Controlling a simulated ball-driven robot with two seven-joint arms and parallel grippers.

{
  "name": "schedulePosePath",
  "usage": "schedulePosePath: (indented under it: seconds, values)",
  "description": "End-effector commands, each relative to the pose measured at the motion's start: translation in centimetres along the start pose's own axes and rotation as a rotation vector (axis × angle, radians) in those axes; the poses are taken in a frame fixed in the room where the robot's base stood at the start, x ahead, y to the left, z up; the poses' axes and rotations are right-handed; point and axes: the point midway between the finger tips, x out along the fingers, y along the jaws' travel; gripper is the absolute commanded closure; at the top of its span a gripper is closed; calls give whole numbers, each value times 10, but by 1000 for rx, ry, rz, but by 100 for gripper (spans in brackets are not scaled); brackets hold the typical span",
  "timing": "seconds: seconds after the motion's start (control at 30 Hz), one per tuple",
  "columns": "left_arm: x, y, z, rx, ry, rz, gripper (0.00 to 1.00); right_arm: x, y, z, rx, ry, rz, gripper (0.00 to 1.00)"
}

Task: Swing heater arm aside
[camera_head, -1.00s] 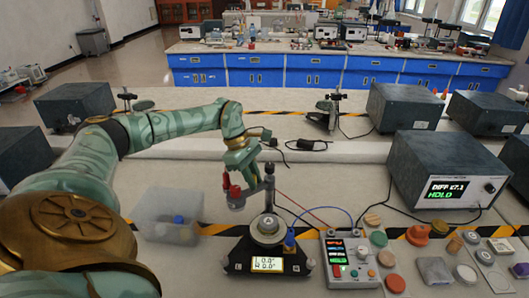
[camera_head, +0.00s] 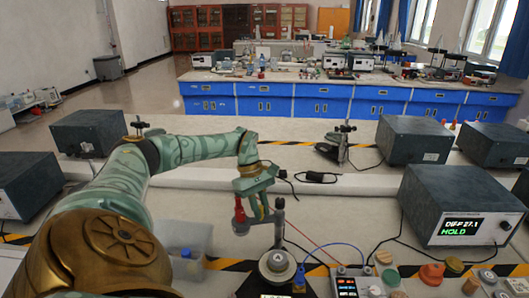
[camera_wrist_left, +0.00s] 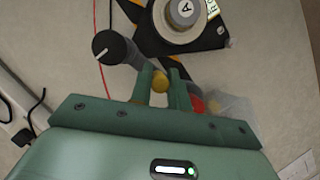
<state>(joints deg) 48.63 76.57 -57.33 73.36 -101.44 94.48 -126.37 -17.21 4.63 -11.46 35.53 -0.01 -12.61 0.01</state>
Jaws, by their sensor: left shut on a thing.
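The heater arm carries a red cylindrical heater (camera_head: 240,216) that hangs to the left of a grey post (camera_head: 279,218) in the head view. The heater is beside, not over, the round metal stage (camera_head: 277,263) on the black base. My green left gripper (camera_head: 261,212) is at the arm, between heater and post. In the left wrist view my fingers (camera_wrist_left: 161,88) are shut on a small brass knob (camera_wrist_left: 160,78) of the arm. The dark post top (camera_wrist_left: 103,47) is left of it, and part of the red heater (camera_wrist_left: 197,106) shows on the right. My right gripper is out of view.
A translucent bin (camera_head: 178,262) stands left of the stand. A control box (camera_head: 345,286) with wires is at the right. A large meter (camera_head: 460,205) is farther right, with small discs in front of it. A black adapter (camera_head: 316,177) lies behind.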

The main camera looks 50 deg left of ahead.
Motion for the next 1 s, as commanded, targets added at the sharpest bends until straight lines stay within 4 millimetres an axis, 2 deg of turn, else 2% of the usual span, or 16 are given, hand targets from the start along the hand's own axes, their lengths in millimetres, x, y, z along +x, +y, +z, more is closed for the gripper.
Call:
schedulePosePath:
  seconds: [0.57, 0.6, 0.67, 1.0]
  values:
    - [-3, -2, -3, 12, 2, 0, 100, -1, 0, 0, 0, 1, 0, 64]
    - [-3, -1, -3, 12, 2, 0, 74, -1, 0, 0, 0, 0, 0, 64]
    - [-3, -2, -3, 11, 2, 0, 60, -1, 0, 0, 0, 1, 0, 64]
    - [-6, -2, -2, 12, 2, -2, 60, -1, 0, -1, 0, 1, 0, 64]
